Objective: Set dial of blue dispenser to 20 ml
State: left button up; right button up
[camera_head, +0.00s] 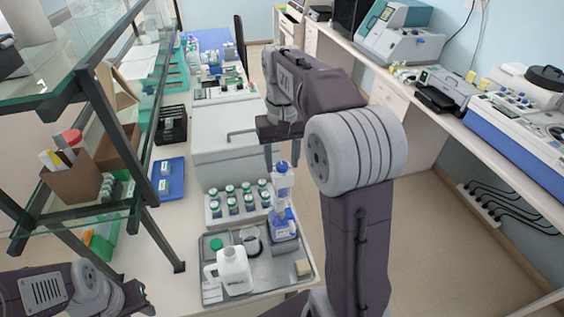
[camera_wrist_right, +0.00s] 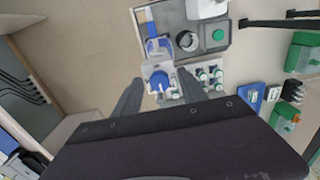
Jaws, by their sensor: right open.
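The blue dispenser (camera_head: 284,222) stands upright at the right back of a grey tray (camera_head: 300,285), with a clear upper part and a blue base. In the wrist view the blue-and-clear dispenser (camera_wrist_right: 158,74) lies ahead, between the finger directions. My right gripper (camera_head: 276,152) is open and empty, just above the dispenser's top in the head view; both fingers (camera_wrist_right: 160,95) show apart in the wrist view. The dial's scale and setting are too small to read. My left arm's end (camera_head: 135,298) is at the lower left; its jaws are not clear.
A white jug (camera_head: 233,272), a dark round dish, a green cap (camera_head: 217,244) and a sponge share the tray. A rack of several small green-capped bottles (camera_head: 212,222) and a white box (camera_head: 225,150) stand behind. A glass shelf (camera_head: 75,70) stands at left.

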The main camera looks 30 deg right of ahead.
jog(key=shift+f, duration=0.25)
jog(key=shift+d, duration=0.1)
jog(key=shift+c, duration=1.2)
grip_shut()
jog(key=n+p, duration=0.2)
jog(key=n, duration=0.1)
jog(key=shift+r, duration=0.15)
jog(key=n+p, duration=0.2)
jog(key=n, duration=0.3)
jog(key=shift+w+d+n, duration=0.1)
jog(key=shift+d+n, duration=0.05)
jog(key=shift+n, duration=0.25)
